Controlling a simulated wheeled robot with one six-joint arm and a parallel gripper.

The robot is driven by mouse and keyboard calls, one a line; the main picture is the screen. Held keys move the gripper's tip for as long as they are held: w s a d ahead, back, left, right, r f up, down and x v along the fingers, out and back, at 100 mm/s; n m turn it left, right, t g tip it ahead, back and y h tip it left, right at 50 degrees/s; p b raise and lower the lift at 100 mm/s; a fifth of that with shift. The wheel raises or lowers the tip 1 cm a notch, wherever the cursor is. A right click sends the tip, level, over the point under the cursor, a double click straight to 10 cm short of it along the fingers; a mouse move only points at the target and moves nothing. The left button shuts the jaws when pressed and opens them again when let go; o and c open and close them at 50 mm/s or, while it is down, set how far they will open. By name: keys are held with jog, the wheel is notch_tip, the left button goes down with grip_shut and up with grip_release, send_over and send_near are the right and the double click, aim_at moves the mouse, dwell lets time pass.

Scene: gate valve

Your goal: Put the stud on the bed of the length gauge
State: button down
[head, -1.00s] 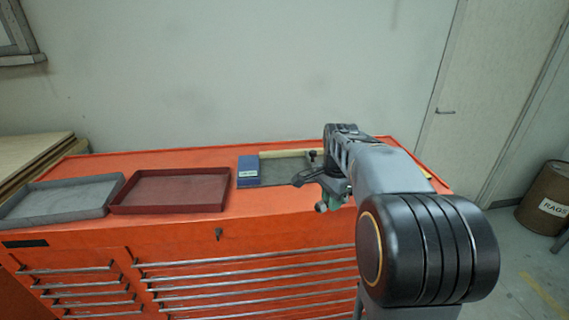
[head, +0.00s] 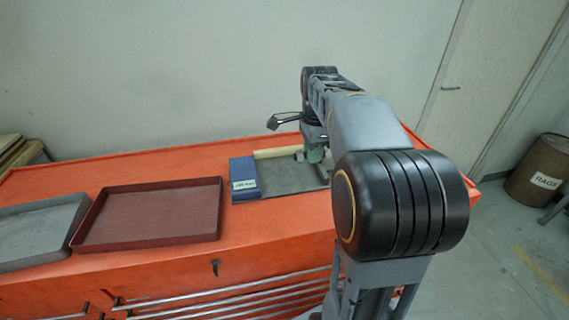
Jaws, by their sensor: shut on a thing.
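My gripper (head: 316,160) hangs over the right part of a dark grey mat (head: 285,181) on the orange cabinet top, partly hidden by my arm. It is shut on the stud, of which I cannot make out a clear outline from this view. A blue block (head: 243,180) with a small white label, too small to read surely, stands at the mat's left edge. A pale tan bar (head: 278,153) lies along the mat's back edge. I cannot tell for certain which of these parts form the length gauge and its bed.
A dark red tray (head: 150,212) lies left of the blue block, and a grey tray (head: 42,232) lies at the far left. Clear orange top (head: 285,215) runs along the front. A wall stands behind. A brown drum (head: 540,165) stands on the floor at right.

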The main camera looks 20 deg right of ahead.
jog(key=w+a+f, duration=0.1)
jog(key=w+f, duration=0.1)
jog(key=w, duration=0.3)
jog(key=p, duration=0.1)
send_over(287, 173)
jog(key=s, duration=0.1)
jog(key=f, duration=0.4)
jog(key=shift+s+d+f, duration=0.1)
jog(key=shift+d+f, duration=0.15)
jog(key=shift+f, duration=0.05)
jog(key=shift+w+a+f+p, duration=0.1)
jog(key=shift+w+f+p, duration=0.2)
jog(key=shift+w+f, duration=0.2)
jog(key=shift+w+a+f, duration=0.1)
jog(key=shift+w+f, duration=0.1)
jog(key=shift+f, duration=1.65)
jog(key=shift+f, duration=0.15)
jog(key=c, duration=1)
grip_release()
jog(key=shift+c, duration=0.2)
